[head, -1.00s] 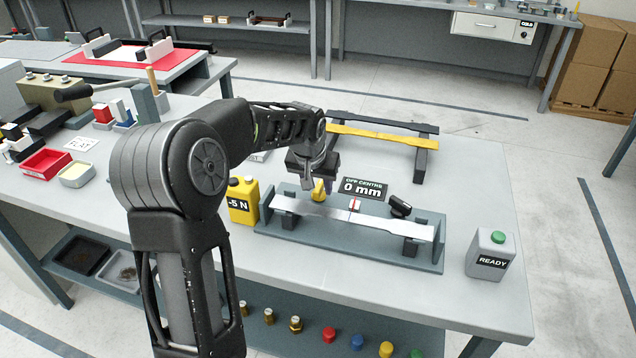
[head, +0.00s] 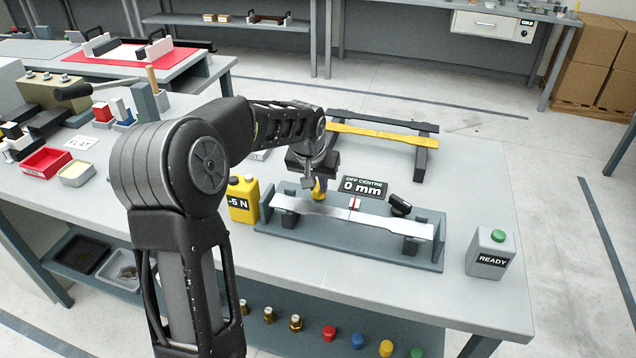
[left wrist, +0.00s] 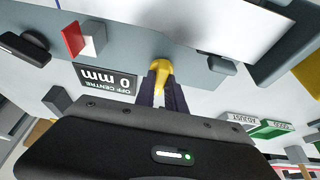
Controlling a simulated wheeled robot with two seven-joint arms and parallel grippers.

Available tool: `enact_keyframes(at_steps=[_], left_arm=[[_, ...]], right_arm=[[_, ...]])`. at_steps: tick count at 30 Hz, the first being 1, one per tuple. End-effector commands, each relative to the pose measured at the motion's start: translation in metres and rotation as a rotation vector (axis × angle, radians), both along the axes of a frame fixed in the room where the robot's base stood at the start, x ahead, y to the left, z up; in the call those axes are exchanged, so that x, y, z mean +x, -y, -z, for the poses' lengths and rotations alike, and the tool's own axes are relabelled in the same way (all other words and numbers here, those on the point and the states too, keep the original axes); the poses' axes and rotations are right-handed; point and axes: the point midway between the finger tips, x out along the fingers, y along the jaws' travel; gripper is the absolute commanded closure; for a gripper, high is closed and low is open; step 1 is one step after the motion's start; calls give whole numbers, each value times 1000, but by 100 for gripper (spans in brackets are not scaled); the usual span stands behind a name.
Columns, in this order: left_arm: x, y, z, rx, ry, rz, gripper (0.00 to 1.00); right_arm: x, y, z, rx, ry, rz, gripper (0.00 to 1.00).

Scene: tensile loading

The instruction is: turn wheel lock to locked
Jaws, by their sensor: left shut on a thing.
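The wheel lock seems to be the small yellow knob (head: 319,190) at the back left of the grey test fixture (head: 350,250). My left gripper (head: 318,180) comes down from above and is shut on this yellow knob. In the left wrist view the knob (left wrist: 160,72) shows between the fingertips of the left gripper (left wrist: 160,88), partly covered by them. A black knob (head: 400,205) stands at the fixture's right. A silver specimen bar (head: 375,221) lies across the fixture. My right gripper is not in view.
A sign reading "OFF CENTRE 0 mm" (head: 362,187) stands behind the fixture. A yellow "-5 N" container (head: 241,200) is left of it and a grey "READY" container (head: 490,255) right. A rack with a yellow bar (head: 380,136) is behind.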

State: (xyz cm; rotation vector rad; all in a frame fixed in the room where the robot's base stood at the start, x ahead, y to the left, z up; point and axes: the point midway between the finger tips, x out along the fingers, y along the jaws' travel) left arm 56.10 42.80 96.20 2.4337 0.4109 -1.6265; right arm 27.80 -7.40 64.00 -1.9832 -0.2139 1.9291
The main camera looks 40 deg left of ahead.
Motion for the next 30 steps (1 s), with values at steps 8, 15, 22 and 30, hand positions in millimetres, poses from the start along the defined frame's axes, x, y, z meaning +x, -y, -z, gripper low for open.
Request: enact_keyframes(at_steps=[8,15,22,30], left_arm=[[0,0,0,1,0,17,100],[0,-2,0,0,1,99,100],[-1,-3,1,0,1,256,100],[0,-5,2,-1,2,501,100]], right_arm=[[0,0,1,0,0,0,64],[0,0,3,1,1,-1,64],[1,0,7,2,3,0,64],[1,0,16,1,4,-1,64]])
